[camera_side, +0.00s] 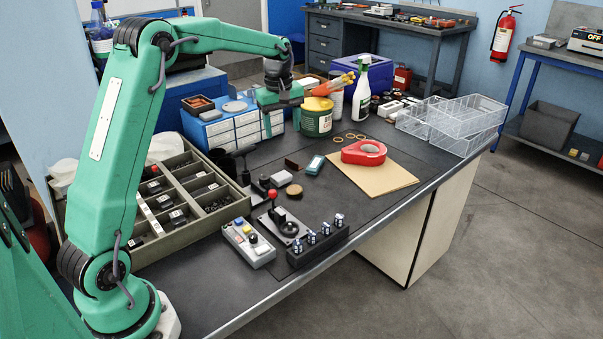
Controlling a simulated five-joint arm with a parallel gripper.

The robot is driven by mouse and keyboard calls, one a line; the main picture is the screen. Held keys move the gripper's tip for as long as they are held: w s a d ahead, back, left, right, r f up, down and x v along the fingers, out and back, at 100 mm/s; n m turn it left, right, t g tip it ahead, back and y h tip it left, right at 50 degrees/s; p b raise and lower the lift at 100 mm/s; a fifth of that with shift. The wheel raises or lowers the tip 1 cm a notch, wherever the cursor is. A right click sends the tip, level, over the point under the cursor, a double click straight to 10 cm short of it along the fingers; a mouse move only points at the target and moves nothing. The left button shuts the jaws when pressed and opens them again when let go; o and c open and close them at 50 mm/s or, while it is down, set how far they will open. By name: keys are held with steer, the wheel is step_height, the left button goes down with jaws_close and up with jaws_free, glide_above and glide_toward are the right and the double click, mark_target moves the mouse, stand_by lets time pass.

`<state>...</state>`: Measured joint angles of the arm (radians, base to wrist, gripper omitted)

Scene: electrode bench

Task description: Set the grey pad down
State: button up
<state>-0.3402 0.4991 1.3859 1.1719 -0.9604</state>
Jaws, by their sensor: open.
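A small grey round pad (235,107) lies flat on top of the blue-and-white drawer box (222,132), left of my gripper. It is the likeliest match for the grey pad. My gripper (268,104) is open, at the right end of the drawer box top and left of the green tin. I see nothing held in it. The jaws are small at this distance, and I cannot tell whether they touch the box.
A compartment tray (226,208), a red tape dispenser (364,152) and clear bins (470,136) occupy the bench.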

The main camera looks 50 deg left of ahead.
steer(key=s+d+r+m+t, duration=0.2)
steer(key=s+d+r+m, duration=0.5)
steer(key=s+d+r, duration=0.35)
steer(key=s+d+f+m+t, duration=0.1)
steer(key=s+d+f+m, duration=0.1)
steer(key=s, duration=0.7)
steer(key=s+d+f+m+t, duration=0.1)
steer(key=s+d+f+m, duration=0.2)
steer(key=s+d+m, duration=0.2)
steer(key=s+m, duration=0.1)
steer(key=s, duration=0.2)
steer(key=shift+s+d+f+t, duration=0.2)
steer(key=shift+s+t, duration=0.1)
steer(key=shift+s, duration=0.1)
